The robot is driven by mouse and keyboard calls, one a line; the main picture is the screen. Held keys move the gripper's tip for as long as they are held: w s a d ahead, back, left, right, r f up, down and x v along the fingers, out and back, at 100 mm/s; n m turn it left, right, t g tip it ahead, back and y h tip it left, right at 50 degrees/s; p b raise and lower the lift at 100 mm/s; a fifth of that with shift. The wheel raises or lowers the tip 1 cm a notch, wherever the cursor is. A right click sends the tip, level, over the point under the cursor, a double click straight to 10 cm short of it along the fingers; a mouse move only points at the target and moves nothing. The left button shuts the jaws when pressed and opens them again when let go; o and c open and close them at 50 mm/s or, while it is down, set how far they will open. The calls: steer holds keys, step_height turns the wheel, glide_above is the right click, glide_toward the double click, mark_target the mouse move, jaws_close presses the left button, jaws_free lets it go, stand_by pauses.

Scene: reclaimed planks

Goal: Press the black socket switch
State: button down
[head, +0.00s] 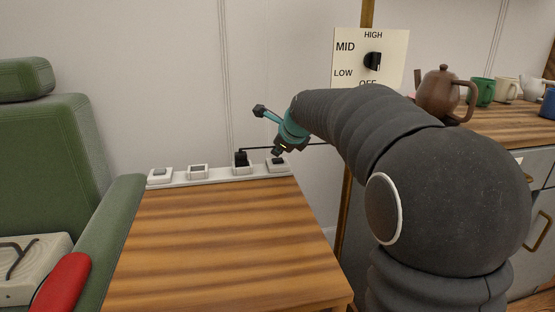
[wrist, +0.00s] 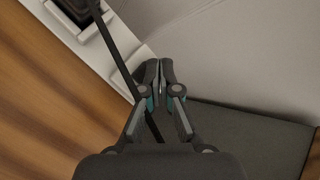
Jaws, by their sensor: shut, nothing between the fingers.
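A white socket strip (head: 219,174) runs along the back edge of the wooden table, and part of it shows in the wrist view (wrist: 100,57). At its right end is a white unit with a small black switch (head: 278,161). My gripper (head: 277,151) points down just above this switch, its fingers shut and empty. I cannot tell whether the fingertips touch it. In the wrist view, the shut fingertips (wrist: 161,70) are at the strip's edge and the switch is hidden behind them.
A black plug (head: 241,157) stands in the unit left of the switch, its cable (wrist: 118,60) passing beside my fingers. Two pale-switched units (head: 160,174) sit further left. The wooden tabletop (head: 215,240) is clear. A green armchair (head: 50,150) stands left; a brown teapot (head: 440,95) is right.

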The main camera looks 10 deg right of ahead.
mark_target(278, 160)
steer(key=shift+f, duration=0.2)
steer(key=shift+f, duration=0.25)
steer(key=shift+r, duration=0.1)
stand_by(0.4)
steer(key=shift+r+p, duration=0.4)
steer(key=shift+p, duration=0.2)
step_height(278, 160, up, 6)
steer(key=p, duration=0.6)
stand_by(1.3)
